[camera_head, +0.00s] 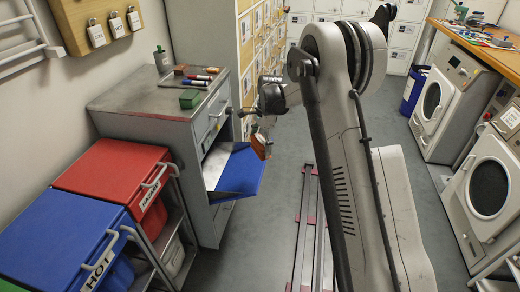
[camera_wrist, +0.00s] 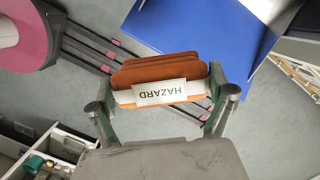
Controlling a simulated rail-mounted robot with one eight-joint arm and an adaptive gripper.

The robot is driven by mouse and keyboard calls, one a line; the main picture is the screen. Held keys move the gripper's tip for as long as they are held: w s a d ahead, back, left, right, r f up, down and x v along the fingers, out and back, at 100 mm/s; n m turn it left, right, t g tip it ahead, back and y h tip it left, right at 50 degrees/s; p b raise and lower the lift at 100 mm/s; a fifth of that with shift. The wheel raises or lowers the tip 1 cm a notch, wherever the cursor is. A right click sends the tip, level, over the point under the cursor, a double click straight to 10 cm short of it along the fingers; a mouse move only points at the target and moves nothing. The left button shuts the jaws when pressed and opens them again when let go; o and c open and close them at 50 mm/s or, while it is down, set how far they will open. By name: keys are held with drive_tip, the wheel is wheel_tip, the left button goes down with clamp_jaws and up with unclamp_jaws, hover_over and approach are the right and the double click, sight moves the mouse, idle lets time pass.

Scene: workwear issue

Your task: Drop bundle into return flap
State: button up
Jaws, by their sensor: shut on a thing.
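The bundle (camera_wrist: 160,68) is a folded orange-brown stack with a white band reading HAZARD, upside down in the wrist view. My gripper (camera_wrist: 166,98) is shut on it, one finger at each end. In the head view the bundle (camera_head: 261,146) hangs under my gripper (camera_head: 263,128), by the outer upper corner of the return flap. The blue flap (camera_head: 238,172) is tilted open from the grey cabinet, showing a pale opening behind it. In the wrist view the flap (camera_wrist: 205,30) lies beyond the bundle; floor shows around the bundle's near side.
The grey cabinet (camera_head: 145,101) carries markers, a green box (camera_head: 190,99) and a bottle (camera_head: 161,60). Red HAZARD (camera_head: 110,170) and blue HOT (camera_head: 62,230) bins stand left. Washing machines (camera_head: 492,185) line the right. Floor beyond the flap is clear apart from rails.

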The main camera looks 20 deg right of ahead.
drive_tip(key=w+d+f+m+t+b, duration=0.1)
drive_tip(key=w+d+f+m+b, duration=0.1)
drive_tip(key=w+f+m+b, duration=0.5)
drive_tip(key=w+a+f+b, duration=0.1)
drive_tip(key=w+a+f, duration=0.3)
drive_tip(key=a+f, duration=0.1)
drive_tip(key=shift+w+a+f+m+b, duration=0.25)
drive_tip(key=shift+w+f+m+b, duration=0.05)
drive_tip(key=shift+f+m, duration=0.1)
idle(0.3)
drive_tip(key=o, duration=1.1)
drive_tip(key=shift+r, duration=0.15)
drive_tip(key=r, duration=0.4)
drive_tip(key=d+r, duration=0.1)
drive_tip(key=r, duration=0.2)
drive_tip(key=s+r, duration=0.1)
drive_tip(key=r, duration=0.3)
drive_tip(key=shift+d+r, duration=0.3)
drive_tip(key=shift+r, duration=0.05)
